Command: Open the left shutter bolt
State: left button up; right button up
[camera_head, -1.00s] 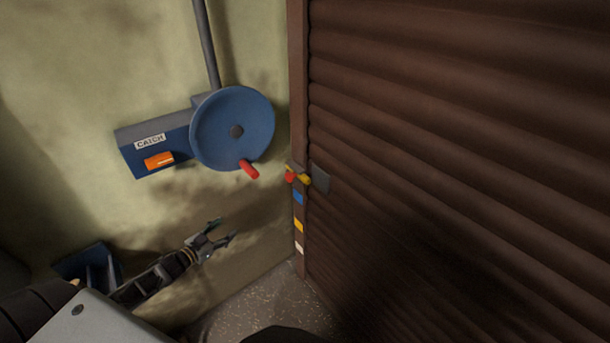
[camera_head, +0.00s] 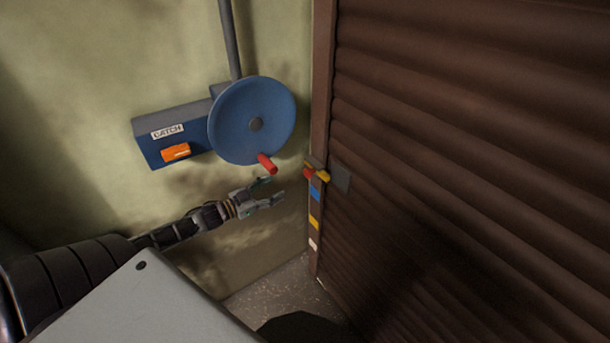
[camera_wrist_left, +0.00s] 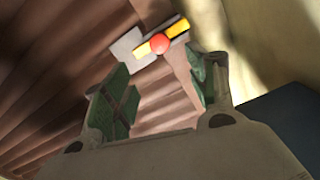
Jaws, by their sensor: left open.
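The left shutter bolt (camera_head: 318,173) is a small yellow bar with a red knob, at the left edge of the brown shutter (camera_head: 470,150) beside a grey plate (camera_head: 341,177). In the left wrist view the bolt (camera_wrist_left: 162,42) shows ahead of the fingers, its red knob facing the camera. My left gripper (camera_head: 279,190) is open and empty, to the left of the bolt and a little lower, apart from it. Its green-padded fingers (camera_wrist_left: 165,95) frame the space below the bolt in the wrist view. My right gripper is not in view.
A blue wheel (camera_head: 240,115) with a red handle (camera_head: 267,163) is on the wall just above my left gripper. A blue box labelled CATCH (camera_head: 168,132) with an orange part (camera_head: 176,152) is left of it. Blue, yellow and white marks run down the frame below the bolt.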

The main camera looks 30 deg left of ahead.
aim_at(305, 173)
pick_arm(q)
jog(key=shift+w, duration=0.2)
jog(key=shift+b+x, duration=0.3)
jog(key=shift+x, duration=6.4)
grip_shut()
jog(key=shift+a, duration=0.1)
